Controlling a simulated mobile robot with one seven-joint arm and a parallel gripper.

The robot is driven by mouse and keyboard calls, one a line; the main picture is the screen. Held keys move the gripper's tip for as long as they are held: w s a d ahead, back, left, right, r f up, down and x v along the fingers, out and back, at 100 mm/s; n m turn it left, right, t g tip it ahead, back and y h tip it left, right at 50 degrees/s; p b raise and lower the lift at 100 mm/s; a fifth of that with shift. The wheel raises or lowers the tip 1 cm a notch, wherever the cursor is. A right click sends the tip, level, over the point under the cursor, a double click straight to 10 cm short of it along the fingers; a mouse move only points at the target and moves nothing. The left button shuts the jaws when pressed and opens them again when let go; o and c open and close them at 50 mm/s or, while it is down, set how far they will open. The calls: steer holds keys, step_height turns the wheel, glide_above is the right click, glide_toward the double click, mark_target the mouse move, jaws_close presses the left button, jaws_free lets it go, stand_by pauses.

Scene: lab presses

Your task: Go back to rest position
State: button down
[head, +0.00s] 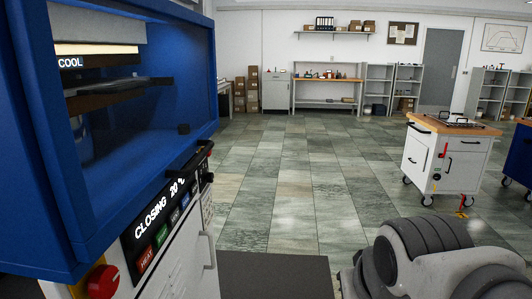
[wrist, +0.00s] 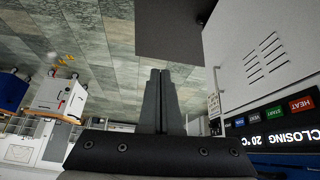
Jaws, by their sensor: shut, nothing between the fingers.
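My gripper (wrist: 160,76) shows in the wrist view with its two dark fingers together and nothing between them. It is in free air in front of the press, apart from the panel. In the head view only grey links of my arm show at the lower right, and the gripper is out of that frame. The blue press (head: 190,85) stands at the left in the head view, with a sign reading COOL inside. Its display (head: 165,208) reads CLOSING 20 °C, and it also shows in the wrist view (wrist: 276,141).
A red knob (head: 103,282) and coloured buttons sit on the press front. A dark mat (head: 275,278) lies on the floor beside it. A white wheeled cart (head: 440,165) stands at the right. Shelves and a workbench (head: 325,92) line the back wall. The tiled floor between is clear.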

steer(key=s+f+b, duration=0.1)
steer(key=s, duration=0.5)
step_height(320, 180, up, 15)
steer(key=p, duration=1.5)
steer(key=shift+w+d+g, duration=0.25)
steer(key=shift+w+g, duration=0.15)
steer(key=shift+w+d, duration=0.1)
